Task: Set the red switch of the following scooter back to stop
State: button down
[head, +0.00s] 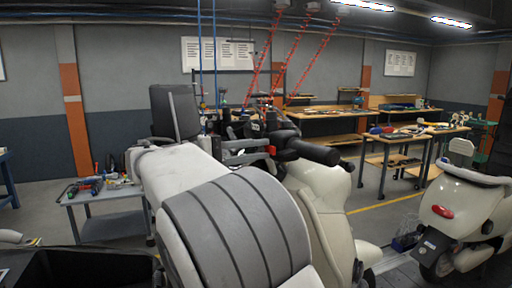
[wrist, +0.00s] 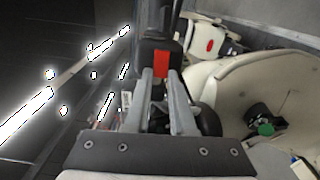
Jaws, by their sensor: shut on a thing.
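The cream scooter (head: 322,205) stands in the middle of the head view, partly hidden behind my arm. Its black handlebar grip (head: 316,152) points right. In the wrist view the red switch (wrist: 161,58) sits on a black housing between the tips of my gripper (wrist: 162,78). The two grey fingers reach up to it and are shut on it. The switch's exact setting cannot be told. In the head view my gripper (head: 245,155) is at the handlebar, with a small red spot beside it.
Another cream scooter (head: 462,208) with a red tail light stands at the right. A low grey table with tools (head: 100,198) is at the left, workbenches (head: 330,112) at the back. A dark bin (head: 85,268) is at the front left. The cream scooter's open shell (wrist: 240,85) lies close right of my gripper.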

jog(key=c, duration=0.8)
grip_release()
jog(key=shift+o, duration=0.2)
jog(key=shift+a, duration=0.1)
jog(key=v, duration=1.7)
jog(key=shift+s+a, duration=0.15)
